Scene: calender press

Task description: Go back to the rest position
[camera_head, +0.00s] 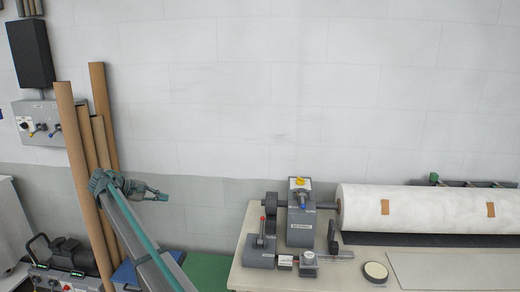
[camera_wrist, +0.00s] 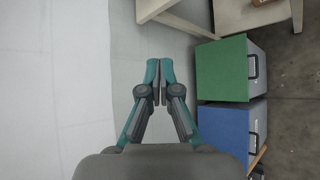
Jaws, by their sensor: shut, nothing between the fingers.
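My gripper (camera_head: 160,196) is at the left of the head view, in front of the wall and left of the work table (camera_head: 235,276). It is held in the air and points to the right. In the wrist view my gripper (camera_wrist: 157,70) shows both fingers shut together with nothing between them. The wall fills the left side of the wrist view.
Several brown tubes (camera_head: 75,165) lean by the wall, close behind my arm. A green box (camera_wrist: 222,70) and a blue box (camera_wrist: 228,122) stand near the gripper. The table bears a large white roll (camera_head: 430,208) and a grey press unit (camera_head: 300,222). A grey control box (camera_head: 42,122) hangs on the wall.

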